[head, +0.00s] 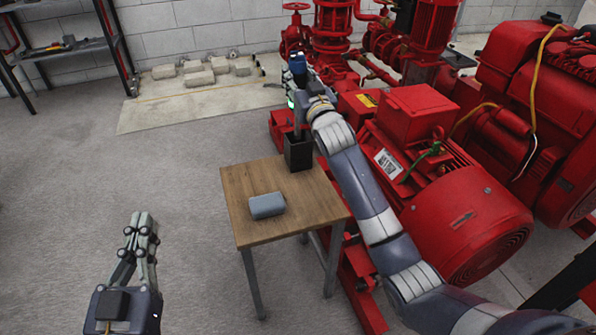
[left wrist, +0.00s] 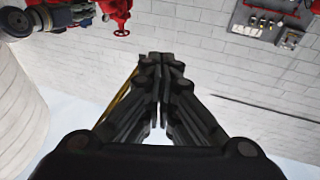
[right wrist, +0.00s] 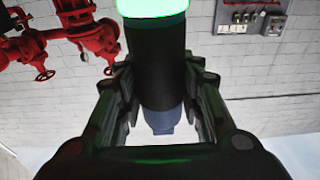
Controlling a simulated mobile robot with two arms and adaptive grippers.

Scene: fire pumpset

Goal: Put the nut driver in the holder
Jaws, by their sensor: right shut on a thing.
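The nut driver (right wrist: 165,70) is a dark cylinder with a bright green band and a blue end, between the fingers of my right gripper (right wrist: 160,85). In the head view its blue top (head: 297,65) sticks up beyond the right gripper (head: 300,92). The holder (head: 299,154) is a dark open-topped box at the table's far edge, just below that gripper. The lower part of the tool overlaps the holder's mouth; I cannot tell whether it is inside. My left gripper (head: 143,222) is shut and empty, left of the table; its fingertips meet in the left wrist view (left wrist: 161,62).
Red pump machinery (head: 440,190) crowds the right side. A shelf (head: 62,50) and pale blocks (head: 200,75) stand far back left. The floor to the left is clear.

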